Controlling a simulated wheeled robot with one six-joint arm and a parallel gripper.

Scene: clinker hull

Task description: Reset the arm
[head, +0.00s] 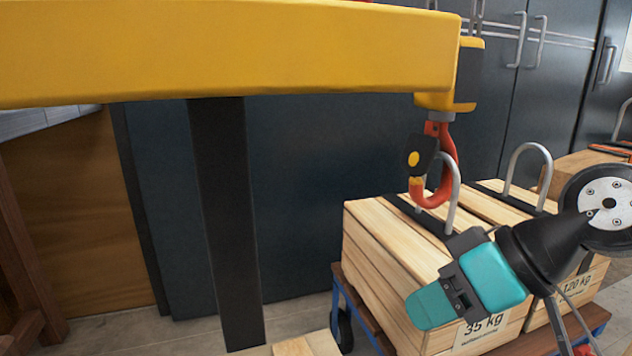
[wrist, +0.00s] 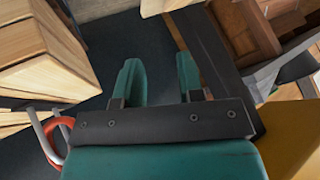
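My gripper (head: 432,306), teal with dark mounts, is in front of the wooden crate marked 35 kg (head: 385,262) in the head view. In the wrist view its two fingers stand apart with nothing between them (wrist: 158,80), so it is open and empty. My arm comes in from the right edge. A red hook (head: 447,160) with a black latch hangs from a yellow beam (head: 230,52). The hook overlaps the crate's metal handle (head: 453,205); I cannot tell if it is fully engaged. A red hook part also shows at lower left in the wrist view (wrist: 48,140).
A second crate marked 120 kg (head: 577,284) stands to the right on the same blue-framed cart (head: 595,318). A black post (head: 226,220) stands left of the crates. Dark cabinets (head: 545,80) line the back. Clear floor (head: 170,332) shows at lower left.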

